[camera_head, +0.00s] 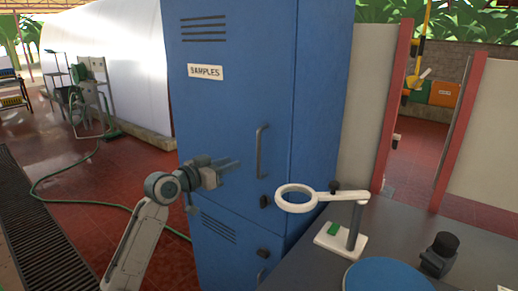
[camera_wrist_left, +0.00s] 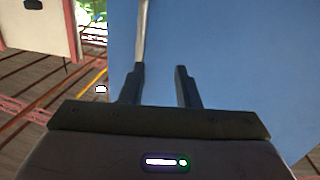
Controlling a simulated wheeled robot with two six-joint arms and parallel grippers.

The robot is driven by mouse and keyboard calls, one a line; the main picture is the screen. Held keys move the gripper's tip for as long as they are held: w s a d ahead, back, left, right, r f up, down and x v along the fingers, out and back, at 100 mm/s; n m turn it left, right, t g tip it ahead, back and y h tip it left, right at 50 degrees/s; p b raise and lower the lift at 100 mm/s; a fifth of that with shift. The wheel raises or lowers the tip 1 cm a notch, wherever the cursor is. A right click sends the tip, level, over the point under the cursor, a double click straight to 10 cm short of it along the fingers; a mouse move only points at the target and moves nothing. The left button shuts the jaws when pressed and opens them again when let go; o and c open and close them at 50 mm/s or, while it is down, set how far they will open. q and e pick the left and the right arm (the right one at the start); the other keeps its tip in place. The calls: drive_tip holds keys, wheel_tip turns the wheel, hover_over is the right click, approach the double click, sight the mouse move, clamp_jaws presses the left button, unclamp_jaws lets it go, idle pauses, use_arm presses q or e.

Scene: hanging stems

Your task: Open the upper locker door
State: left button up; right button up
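The upper locker door (camera_head: 215,115) is blue, with a "SAMPLES" label (camera_head: 205,72) and vent slots, and it looks closed. Its grey vertical handle (camera_head: 260,150) is on the right side of the door. My left gripper (camera_head: 232,165) is in front of the door, to the left of the handle's lower part. In the left wrist view my gripper (camera_wrist_left: 160,72) has its two fingers apart with nothing between them. The handle (camera_wrist_left: 143,30) shows there beyond the left finger tip, in front of the blue door (camera_wrist_left: 235,60). I cannot tell whether they touch. My right gripper is out of view.
A lower locker door (camera_head: 225,250) is beneath. Dark latches (camera_head: 264,201) sit near the door edges. At right, a grey table (camera_head: 400,215) bears a ring magnifier stand (camera_head: 345,235), a blue disc (camera_head: 388,275) and a black object (camera_head: 440,253). A green hose (camera_head: 100,205) lies on the floor at left.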

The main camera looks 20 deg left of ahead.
use_arm(q)
wheel_tip(320, 180, up, 5)
drive_tip(key=s+d+m+h, duration=0.1)
drive_tip(key=s+d, duration=0.1)
drive_tip(key=p+x, duration=0.3)
drive_tip(key=x, duration=0.7)
drive_tip(key=shift+w+f+p, duration=0.15)
drive_tip(key=shift+w+p, duration=0.2)
drive_tip(key=shift+p, duration=0.05)
clamp_jaws()
